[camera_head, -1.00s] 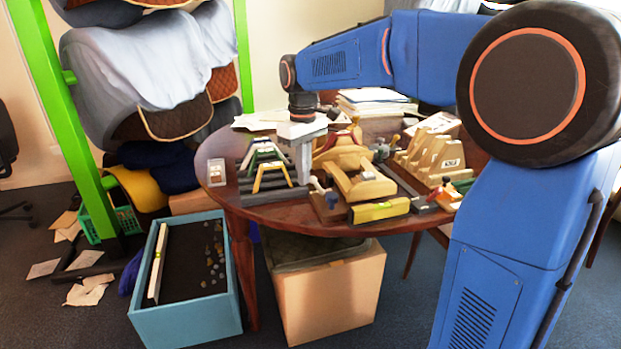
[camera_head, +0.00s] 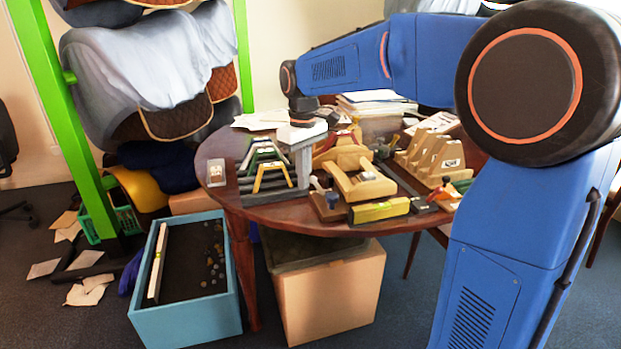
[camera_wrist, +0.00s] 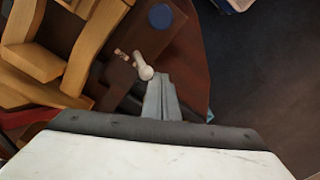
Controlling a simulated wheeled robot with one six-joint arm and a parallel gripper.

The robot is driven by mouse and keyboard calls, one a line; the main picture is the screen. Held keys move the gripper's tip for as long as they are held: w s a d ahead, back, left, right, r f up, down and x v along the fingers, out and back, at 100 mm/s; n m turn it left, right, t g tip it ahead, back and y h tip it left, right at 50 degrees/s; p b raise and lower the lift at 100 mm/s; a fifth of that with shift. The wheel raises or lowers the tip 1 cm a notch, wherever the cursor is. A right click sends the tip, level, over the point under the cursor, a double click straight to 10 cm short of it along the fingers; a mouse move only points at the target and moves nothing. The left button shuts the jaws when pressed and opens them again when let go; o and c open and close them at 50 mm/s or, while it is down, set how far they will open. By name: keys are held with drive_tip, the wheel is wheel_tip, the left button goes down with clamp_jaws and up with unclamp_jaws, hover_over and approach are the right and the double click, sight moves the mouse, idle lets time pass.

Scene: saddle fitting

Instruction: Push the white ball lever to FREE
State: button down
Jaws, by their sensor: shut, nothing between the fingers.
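The white ball lever (camera_wrist: 144,71) shows in the wrist view as a pale ball on a short stem, on a dark brown wooden base (camera_wrist: 160,42). My gripper (camera_wrist: 160,82) is shut and empty, its fingertips right beside the ball; I cannot tell whether they touch it. Small pale marks (camera_wrist: 121,54) lie left of the ball, too small to read as FREE or anything else. In the head view my gripper (camera_head: 303,178) points down at the table's front, and I cannot make out the white ball there.
A blue disc or ball top (camera_wrist: 159,16) is on the same base. Wooden fixtures (camera_head: 360,182) and a yellow level (camera_head: 379,210) stand to the right. Small trestle-like stands (camera_head: 271,178) are close on the left. The round table's edge (camera_head: 285,226) is near, with dark floor beyond.

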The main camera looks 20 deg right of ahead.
sight(315, 178)
drive_tip(key=shift+d, duration=2)
drive_tip(key=shift+a, duration=0.3)
drive_tip(key=shift+a, duration=0.35)
drive_tip(key=shift+r, duration=3.55)
drive_tip(key=shift+s+d, duration=0.1)
drive_tip(key=shift+s, duration=0.25)
drive_tip(key=shift+m+t, duration=0.6)
drive_tip(key=shift+m, duration=0.1)
drive_tip(key=s, duration=0.2)
drive_tip(key=s+d, duration=0.1)
drive_tip(key=s, duration=0.2)
drive_tip(key=s+d+f, duration=0.1)
drive_tip(key=s, duration=0.2)
drive_tip(key=shift+d, duration=0.1)
drive_tip(key=s+d+f+m+t, duration=0.1)
drive_tip(key=s+d+f+m, duration=0.1)
drive_tip(key=s+f, duration=0.5)
drive_tip(key=s+d+f+m+t, duration=0.1)
drive_tip(key=s+f, duration=0.6)
drive_tip(key=s, duration=0.8)
drive_tip(key=shift+d+f+m+t, duration=0.25)
drive_tip(key=shift+d+m+t, duration=0.15)
drive_tip(key=shift+m+t, duration=0.4)
